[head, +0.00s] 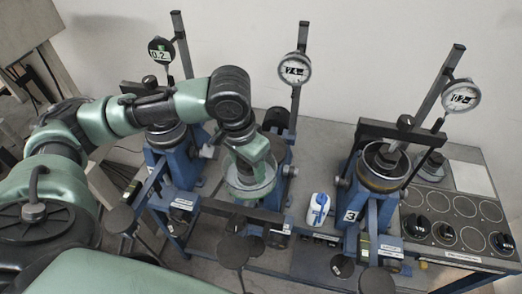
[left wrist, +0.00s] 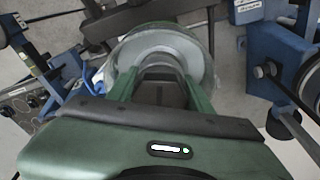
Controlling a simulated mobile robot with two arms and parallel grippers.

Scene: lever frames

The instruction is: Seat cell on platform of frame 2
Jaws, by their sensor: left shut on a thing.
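My left gripper (head: 249,168) reaches down over the middle frame and is shut on the cell (head: 248,187), a pale, round, wide-rimmed piece. In the left wrist view the cell (left wrist: 202,62) sits between the two green fingers of the gripper (left wrist: 160,78). The middle frame, taken as frame 2, has a blue body (head: 236,222), a tilted post and a round dial (head: 294,68). Its platform is hidden behind the gripper and cell, so I cannot tell whether the cell touches it. My right gripper is not in view.
Frame 3 (head: 370,208) stands to the right, with a raised bar and dial (head: 460,96). Another blue frame (head: 178,165) stands to the left. A white-and-blue device (head: 318,209) lies between the middle and right frames. A panel with dark knobs (head: 455,215) is at far right.

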